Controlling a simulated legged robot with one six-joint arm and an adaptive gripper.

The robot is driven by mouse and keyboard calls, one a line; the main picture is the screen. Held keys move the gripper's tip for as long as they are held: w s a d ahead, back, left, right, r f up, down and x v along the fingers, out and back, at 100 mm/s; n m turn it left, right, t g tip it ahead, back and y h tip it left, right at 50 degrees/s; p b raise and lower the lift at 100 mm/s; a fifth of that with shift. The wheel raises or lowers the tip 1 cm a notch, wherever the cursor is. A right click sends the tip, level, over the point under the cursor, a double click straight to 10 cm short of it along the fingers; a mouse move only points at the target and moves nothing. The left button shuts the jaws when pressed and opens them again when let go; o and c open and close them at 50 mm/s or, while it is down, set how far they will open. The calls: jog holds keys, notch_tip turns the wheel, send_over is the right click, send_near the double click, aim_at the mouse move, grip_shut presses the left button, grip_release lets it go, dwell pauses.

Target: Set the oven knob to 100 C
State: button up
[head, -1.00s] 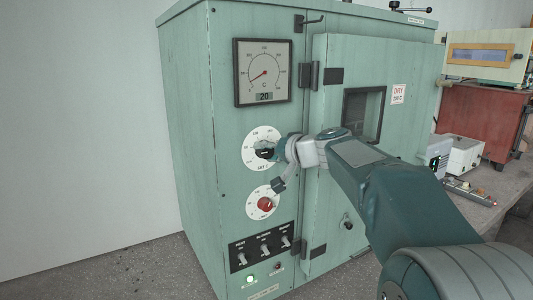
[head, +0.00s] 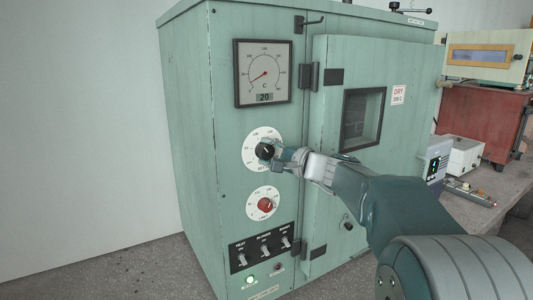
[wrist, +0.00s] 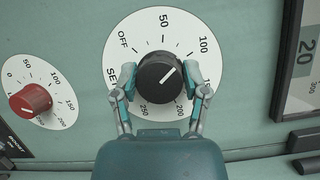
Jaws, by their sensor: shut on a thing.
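The black oven knob (wrist: 158,80) sits on a white round dial (wrist: 130,45) marked OFF, 50, 100, 200 and 250. Its white pointer line aims up and right, close to the 100 mark and slightly toward the 50 side. My gripper (wrist: 160,84) is shut on the knob, one finger at its left and one at its right.
A red knob (head: 265,204) on a second white dial is just below. Toggle switches (head: 264,250) and a lit green lamp (head: 250,279) are lower. A gauge (head: 264,73) above reads 20. The oven door (head: 335,200) is closed at the right, behind my arm.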

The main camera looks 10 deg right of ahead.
jog(key=shift+f+m+t, duration=0.25)
jog(key=shift+m+t, duration=0.05)
jog(key=shift+m, duration=0.8)
jog(key=o, duration=1.1)
jog(key=shift+w+f, duration=0.1)
jog(key=shift+o, duration=0.2)
jog(key=shift+r, duration=0.2)
jog(key=shift+s+d, duration=0.2)
jog(key=v, duration=1.1)
jog(key=shift+d+f, duration=0.25)
jog(key=shift+f, duration=0.1)
jog(key=shift+s, duration=0.1)
